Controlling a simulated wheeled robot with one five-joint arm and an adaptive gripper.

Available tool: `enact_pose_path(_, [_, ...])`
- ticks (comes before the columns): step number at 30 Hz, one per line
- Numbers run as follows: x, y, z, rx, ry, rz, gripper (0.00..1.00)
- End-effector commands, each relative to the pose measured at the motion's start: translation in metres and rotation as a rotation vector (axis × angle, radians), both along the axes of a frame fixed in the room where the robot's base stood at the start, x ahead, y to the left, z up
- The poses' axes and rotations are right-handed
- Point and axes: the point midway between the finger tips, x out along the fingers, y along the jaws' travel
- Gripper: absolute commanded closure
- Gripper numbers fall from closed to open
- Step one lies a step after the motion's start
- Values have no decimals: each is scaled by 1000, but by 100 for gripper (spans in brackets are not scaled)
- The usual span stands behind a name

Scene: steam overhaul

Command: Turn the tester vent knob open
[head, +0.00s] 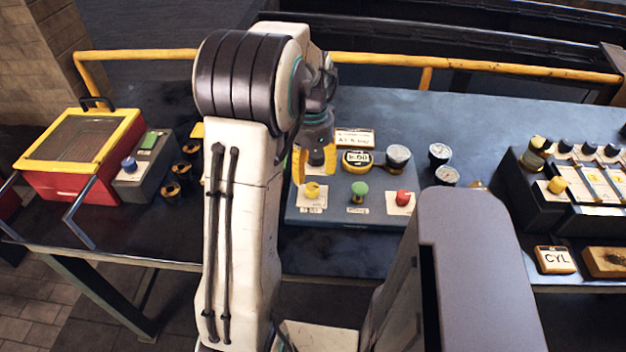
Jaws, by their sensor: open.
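The tester (335,212) is a blue-grey box on the bench in the middle of the head view. Its front carries a yellow knob (312,190) on a white label, a green knob (360,189) and a red knob (403,198) on a white label. The labels are too small to read, so I cannot tell which is the vent knob. My gripper (314,166) points down with its yellow fingers open, over the tester's left part and just behind the yellow knob in the picture. I cannot tell whether it touches anything.
A digital gauge (357,160) and a dial gauge (397,156) stand at the tester's back, with loose gauges (440,154) to the right. A red and yellow case (80,153) is at left. A yellow rail (480,67) runs behind.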

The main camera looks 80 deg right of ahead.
Motion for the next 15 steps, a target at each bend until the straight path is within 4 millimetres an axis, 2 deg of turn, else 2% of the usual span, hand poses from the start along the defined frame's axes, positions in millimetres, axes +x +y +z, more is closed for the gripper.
enact_pose_path(15, [-4,0,-56,5,0,-15,43])
